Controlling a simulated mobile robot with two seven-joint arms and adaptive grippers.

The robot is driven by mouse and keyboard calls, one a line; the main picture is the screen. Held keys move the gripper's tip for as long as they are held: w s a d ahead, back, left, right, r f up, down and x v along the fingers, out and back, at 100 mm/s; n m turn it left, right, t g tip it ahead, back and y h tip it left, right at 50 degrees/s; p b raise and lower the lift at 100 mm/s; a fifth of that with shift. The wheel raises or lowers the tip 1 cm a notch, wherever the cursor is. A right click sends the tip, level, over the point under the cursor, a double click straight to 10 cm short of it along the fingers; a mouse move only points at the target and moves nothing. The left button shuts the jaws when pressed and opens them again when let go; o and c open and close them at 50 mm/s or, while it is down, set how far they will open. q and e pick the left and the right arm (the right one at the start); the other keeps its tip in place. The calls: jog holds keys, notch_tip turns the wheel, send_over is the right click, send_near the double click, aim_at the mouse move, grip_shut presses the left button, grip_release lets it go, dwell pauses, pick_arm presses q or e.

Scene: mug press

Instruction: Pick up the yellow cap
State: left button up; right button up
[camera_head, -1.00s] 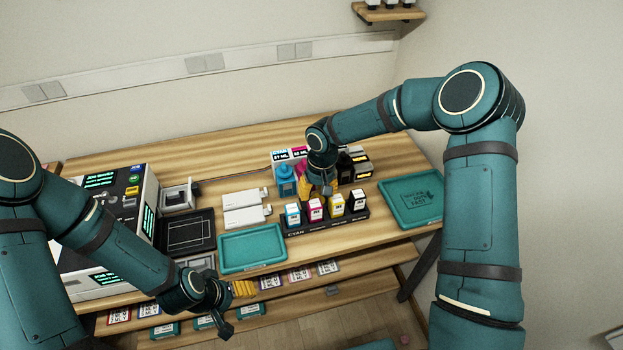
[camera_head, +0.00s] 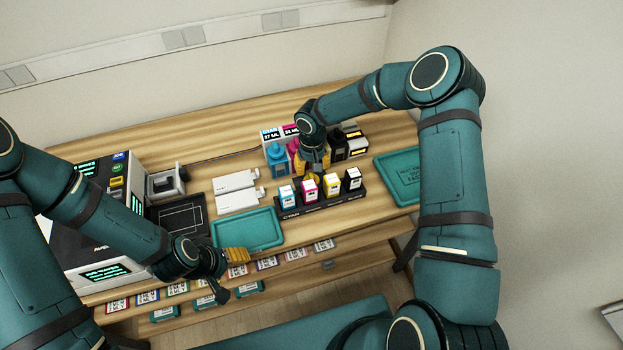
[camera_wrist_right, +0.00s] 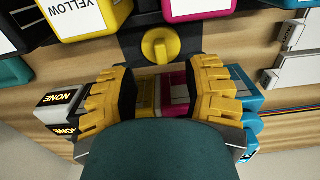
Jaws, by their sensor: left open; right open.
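The yellow cap (camera_wrist_right: 160,46) is a round knob with a raised ridge. In the right wrist view it sits on a dark mount, just beyond the fingertips of my right gripper (camera_wrist_right: 160,88). The two ridged yellow fingers are apart, with no cap between them. In the head view my right gripper (camera_head: 314,165) points down behind the row of ink cartridges and hides the cap. My left gripper (camera_head: 231,275) is open and empty, low in front of the table's front edge.
A cartridge rack (camera_head: 322,202) stands close in front of my right gripper. A cyan bottle (camera_head: 279,160) and black boxes (camera_head: 354,141) flank it. Teal trays (camera_head: 247,230) and (camera_head: 397,178) lie to either side. White cartridges (camera_head: 237,182) lie left; a printer-like machine (camera_head: 85,250) stands far left.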

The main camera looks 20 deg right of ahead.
jog(key=shift+s+f, duration=0.15)
jog(key=shift+f, duration=1.1)
jog(key=shift+s+f, duration=0.1)
jog(key=shift+f, duration=1.15)
jog(key=shift+o, duration=0.2)
grip_shut()
